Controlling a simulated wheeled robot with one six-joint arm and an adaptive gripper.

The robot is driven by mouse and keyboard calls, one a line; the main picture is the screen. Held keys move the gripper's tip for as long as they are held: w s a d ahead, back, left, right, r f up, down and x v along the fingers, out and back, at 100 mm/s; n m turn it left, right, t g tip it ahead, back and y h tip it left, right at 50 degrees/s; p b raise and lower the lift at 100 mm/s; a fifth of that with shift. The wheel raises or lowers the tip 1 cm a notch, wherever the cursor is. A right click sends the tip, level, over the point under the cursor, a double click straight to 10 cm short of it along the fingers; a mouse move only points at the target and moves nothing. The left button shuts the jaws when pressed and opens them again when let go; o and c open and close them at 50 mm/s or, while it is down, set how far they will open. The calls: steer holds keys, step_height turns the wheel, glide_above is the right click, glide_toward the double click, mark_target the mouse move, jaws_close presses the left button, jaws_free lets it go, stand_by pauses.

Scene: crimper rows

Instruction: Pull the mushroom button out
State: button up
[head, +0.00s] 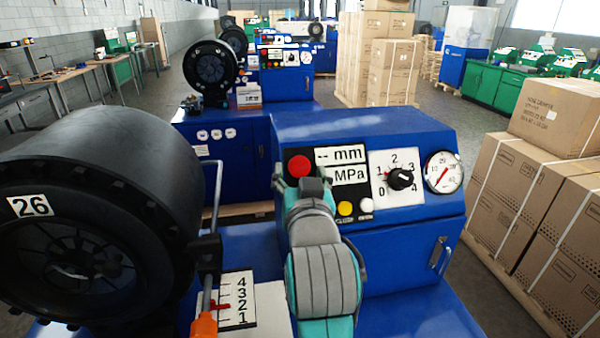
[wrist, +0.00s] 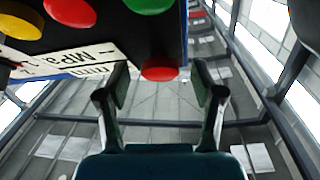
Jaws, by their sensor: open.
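The red mushroom button (head: 299,166) is on the upper left of the blue machine's control panel, beside the mm display. It also shows in the wrist view (wrist: 160,73), between my two fingertips in the picture. My gripper (wrist: 160,86) is open, with a finger on each side of the button and a gap on both sides; no contact shows. How deep the fingers reach around it I cannot tell. In the head view my gripper (head: 313,184) is just right of and below the button, and its fingers are partly hidden by my wrist.
The panel also holds a mm/MPa display (head: 347,165), a black dial (head: 400,179), a gauge (head: 444,173), and yellow (head: 345,208) and white (head: 366,204) buttons. Another red (wrist: 70,10) and a green (wrist: 150,4) button are close by. A large black drum (head: 90,210) stands left.

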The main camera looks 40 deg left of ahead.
steer(key=shift+w+a, duration=0.3)
jaws_close()
steer(key=shift+s+d+r, duration=0.3)
steer(key=shift+d, duration=0.1)
jaws_free()
steer(key=shift+s+d, duration=0.1)
steer(key=v, duration=1.1)
steer(key=shift+s+d, duration=0.2)
steer(key=shift+s, duration=0.15)
